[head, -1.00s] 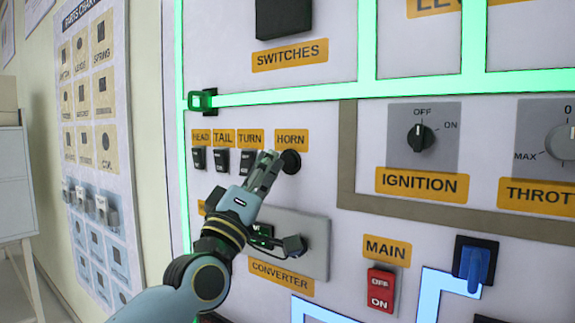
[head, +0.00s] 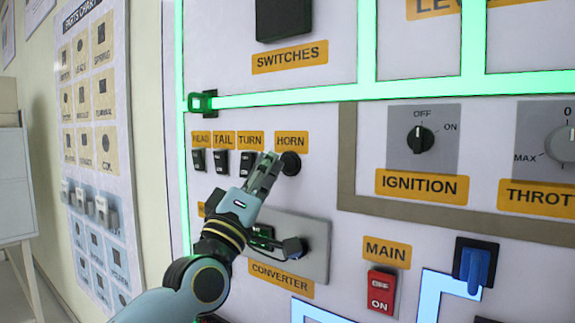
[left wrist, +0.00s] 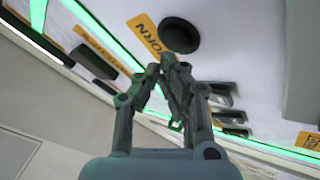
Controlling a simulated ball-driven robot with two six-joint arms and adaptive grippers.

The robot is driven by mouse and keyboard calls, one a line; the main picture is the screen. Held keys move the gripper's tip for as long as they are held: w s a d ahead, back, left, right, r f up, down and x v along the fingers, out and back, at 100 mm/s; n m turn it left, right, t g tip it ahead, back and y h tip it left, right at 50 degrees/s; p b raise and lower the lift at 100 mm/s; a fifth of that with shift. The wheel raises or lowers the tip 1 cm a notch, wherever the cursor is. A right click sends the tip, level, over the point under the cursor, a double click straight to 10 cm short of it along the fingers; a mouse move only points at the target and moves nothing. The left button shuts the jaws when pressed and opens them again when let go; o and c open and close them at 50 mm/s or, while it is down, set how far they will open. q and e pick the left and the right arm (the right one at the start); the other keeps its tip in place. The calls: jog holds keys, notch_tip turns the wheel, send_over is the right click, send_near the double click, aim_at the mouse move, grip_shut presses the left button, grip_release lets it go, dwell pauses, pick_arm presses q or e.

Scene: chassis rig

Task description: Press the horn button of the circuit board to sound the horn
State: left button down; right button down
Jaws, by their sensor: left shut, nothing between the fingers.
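The horn button (head: 290,163) is a round black button under the yellow HORN label (head: 291,142) on the pale upright board (head: 330,60). My left gripper (head: 271,158) is shut and empty, its fingertips just left of the button in the head view. I cannot tell there whether they touch it. My right gripper is not in view.
HEAD, TAIL and TURN switches (head: 221,161) sit left of the button. The converter (head: 315,250) lies below, close to my left wrist. The ignition knob (head: 420,139) and red main switch (head: 381,291) are to the right. A parts chart (head: 90,140) hangs at left.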

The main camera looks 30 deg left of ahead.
pick_arm(q)
jog(key=shift+w, duration=0.1)
jog(key=shift+w, duration=0.35)
jog(key=shift+w+b, duration=0.35)
jog(key=shift+b, duration=0.05)
dwell(0.7)
dwell(0.4)
jog(key=shift+s+p, duration=0.45)
jog(key=shift+s, duration=0.35)
jog(key=s+p, duration=0.2)
jog(key=s, duration=0.3)
jog(key=shift+a, duration=0.15)
